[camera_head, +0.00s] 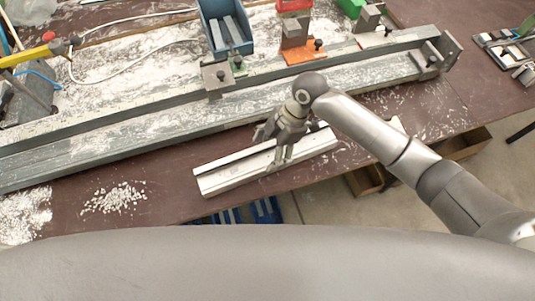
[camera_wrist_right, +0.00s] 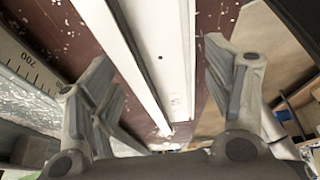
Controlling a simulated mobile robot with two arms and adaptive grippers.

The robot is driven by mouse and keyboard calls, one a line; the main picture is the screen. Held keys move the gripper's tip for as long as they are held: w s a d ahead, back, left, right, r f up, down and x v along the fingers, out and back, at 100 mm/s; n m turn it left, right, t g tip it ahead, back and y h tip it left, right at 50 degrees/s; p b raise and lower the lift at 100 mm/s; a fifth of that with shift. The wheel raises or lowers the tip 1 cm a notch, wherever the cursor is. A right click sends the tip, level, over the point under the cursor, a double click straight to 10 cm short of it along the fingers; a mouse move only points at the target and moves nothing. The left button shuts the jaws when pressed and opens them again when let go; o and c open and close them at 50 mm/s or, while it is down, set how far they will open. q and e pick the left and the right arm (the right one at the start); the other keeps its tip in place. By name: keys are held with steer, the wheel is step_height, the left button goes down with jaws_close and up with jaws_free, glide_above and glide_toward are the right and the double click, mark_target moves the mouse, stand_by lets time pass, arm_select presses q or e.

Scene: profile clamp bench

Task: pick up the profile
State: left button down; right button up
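The profile (camera_head: 228,176) is a long, pale metal bar with a lengthwise channel. It lies slanted along the front edge of the brown bench, in front of the long clamp rail. My right gripper (camera_head: 270,153) is over the profile's middle to right part and hides a bit of it. In the right wrist view the profile (camera_wrist_right: 163,50) runs between the two spread fingers of my right gripper (camera_wrist_right: 158,58), with a gap on each side. The gripper is open and holds nothing. My left gripper is not in view.
The long grey clamp rail (camera_head: 130,135) lies behind the profile. A blue bin (camera_head: 224,27), an orange block (camera_head: 304,52) and a yellow-handled tool (camera_head: 30,55) are further back. Pale chips (camera_head: 114,197) lie on the bench left of the profile. Open boxes (camera_head: 465,144) stand below the edge.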

steer(key=shift+s+f, duration=0.1)
steer(key=shift+s, duration=0.05)
jaws_close()
stand_by(0.4)
steer(key=shift+r+b, duration=0.5)
steer(key=shift+r, duration=0.15)
steer(key=shift+w+r+b, duration=0.2)
steer(key=shift+r+b, duration=0.25)
steer(key=shift+r, duration=0.3)
steer(key=s+r+b, duration=0.2)
steer(key=s+r, duration=0.9)
steer(key=s, duration=0.3)
steer(key=w+d+r+m+t+h, duration=0.1)
steer(key=w+d+m+t+h, duration=0.1)
steer(key=w+d+m, duration=0.7)
steer(key=w+d+r+m+t+h, duration=0.2)
steer(key=w+d+m+t, duration=0.2)
steer(key=w+d+m, duration=0.5)
steer(key=shift+d+m+b, duration=0.25)
steer(key=shift+m+b, duration=0.15)
steer(key=shift+m, duration=1.9)
